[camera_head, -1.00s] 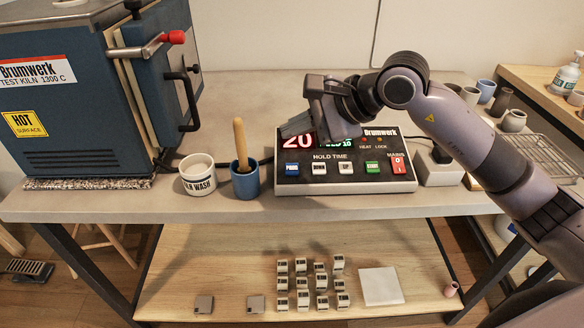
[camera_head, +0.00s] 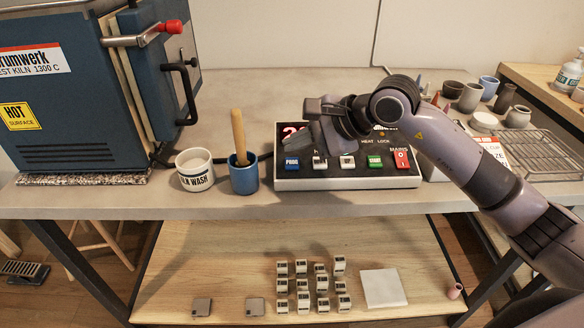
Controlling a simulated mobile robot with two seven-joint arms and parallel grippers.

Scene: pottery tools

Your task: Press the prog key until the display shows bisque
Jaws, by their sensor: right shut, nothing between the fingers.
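The kiln controller (camera_head: 336,184) is a box with a dark sloped face on the bench. The blue prog key (camera_head: 292,167) is at the left of its key row and is uncovered. Two white keys, a green key (camera_head: 375,162) and a red mains switch (camera_head: 401,160) follow to the right. The red display (camera_head: 288,130) shows only part of a 2; the rest, and any program name, is hidden behind my right gripper (camera_head: 318,149). That gripper is shut and empty, over the panel's left half, just right of the prog key. I cannot tell whether it touches the panel. My left gripper is not in view.
A blue cup (camera_head: 244,181) with a wooden-handled tool and a kiln wash cup (camera_head: 195,176) stand left of the controller. The blue kiln (camera_head: 70,110) is farther left. Several pots and a wire rack (camera_head: 540,155) are at the right. The bench behind the controller is clear.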

